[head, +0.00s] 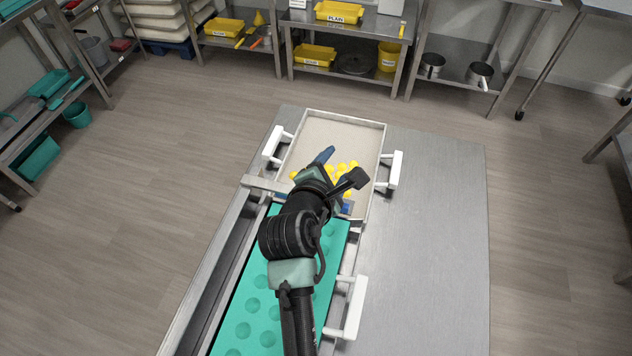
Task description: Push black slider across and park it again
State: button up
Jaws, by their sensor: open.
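My gripper (336,182) is over the near part of a pale shallow tray, with one blue finger at its upper left and another blue part at its lower right. It looks open, and I see nothing held. A black block (352,180) shows beside the gripper; I cannot tell if it is the black slider or part of my wrist. No other black slider is visible, and my arm hides part of the work area. A green mould (248,305) with round cavities lies in front of the tray, partly under my arm. Yellow pieces (341,168) lie around the gripper in the tray (376,190).
The tray has white handles at left (277,145) and right (394,172). Another white handle (349,308) stands right of the mould. A metal bar (264,186) and rail (212,290) lie on the left. The steel table (435,240) is clear on the right.

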jog(key=s+a+n+t+b, duration=0.2)
jog(key=s+n, duration=0.1)
jog(key=n, duration=0.1)
jog(key=s+a+f+n+t+y+b, duration=0.1)
jog(key=s+n+t+b, duration=0.1)
jog(key=s+n, duration=0.2)
jog(key=s+a+n+t+y+b, duration=0.1)
jog(key=s+a+n+t+b, duration=0.1)
jog(key=s+n, duration=0.2)
jog(key=shift+a+f, duration=0.3)
jog(key=shift+f, duration=0.1)
jog(key=shift+f+n+y, duration=0.15)
jog(key=shift+n+y, duration=0.15)
jog(key=shift+n, duration=0.2)
jog(key=w, duration=0.4)
jog(key=w+d+p, duration=0.1)
jog(key=w, duration=0.7)
jog(key=shift+w+d, duration=0.25)
jog(key=shift+w, duration=0.15)
grip_shut()
